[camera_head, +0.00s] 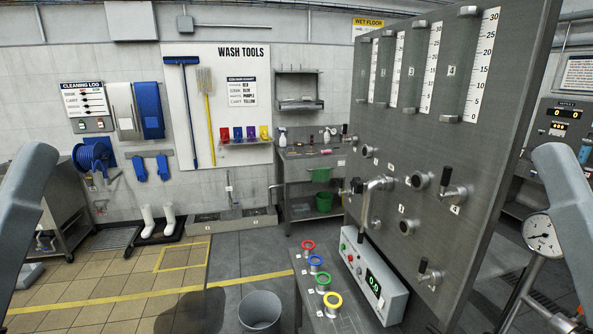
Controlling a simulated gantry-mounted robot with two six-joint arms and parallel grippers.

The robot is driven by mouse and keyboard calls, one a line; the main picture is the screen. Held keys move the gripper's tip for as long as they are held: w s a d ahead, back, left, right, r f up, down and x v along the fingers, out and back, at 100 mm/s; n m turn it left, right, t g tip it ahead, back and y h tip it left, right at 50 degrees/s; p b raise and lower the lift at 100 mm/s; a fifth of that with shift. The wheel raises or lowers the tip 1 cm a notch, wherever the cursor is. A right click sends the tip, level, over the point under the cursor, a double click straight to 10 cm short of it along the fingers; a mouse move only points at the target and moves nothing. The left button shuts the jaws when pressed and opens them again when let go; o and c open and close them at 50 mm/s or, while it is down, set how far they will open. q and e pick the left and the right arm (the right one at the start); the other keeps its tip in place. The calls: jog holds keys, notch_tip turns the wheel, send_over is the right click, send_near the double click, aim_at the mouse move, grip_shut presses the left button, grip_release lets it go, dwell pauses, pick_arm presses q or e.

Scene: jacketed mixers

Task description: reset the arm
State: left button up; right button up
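A grey link of my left arm (22,215) stands at the left edge of the head view, and its ends run out of the frame. A grey link of my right arm (568,205) stands at the right edge, also cut off by the frame. Neither gripper shows, so their state and anything they hold are hidden. Both visible links are apart from the panel and the bench.
A tall grey panel (400,155) with level scales, knobs and valve handles fills the right centre. Below it are a control box (372,275) reading 0.0 and several coloured rings (332,300). A grey bin (260,311) stands on the floor. A round gauge (541,235) is near my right arm.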

pick_arm(q)
notch_tip(320, 180, up, 26)
jog(key=p, duration=2.3)
pick_arm(e)
notch_tip(320, 180, up, 26)
pick_arm(q)
notch_tip(320, 180, down, 18)
jog(key=b, duration=1.8)
jog(key=shift+r, duration=0.25)
pick_arm(e)
notch_tip(320, 180, down, 17)
jog(key=shift+f, duration=0.2)
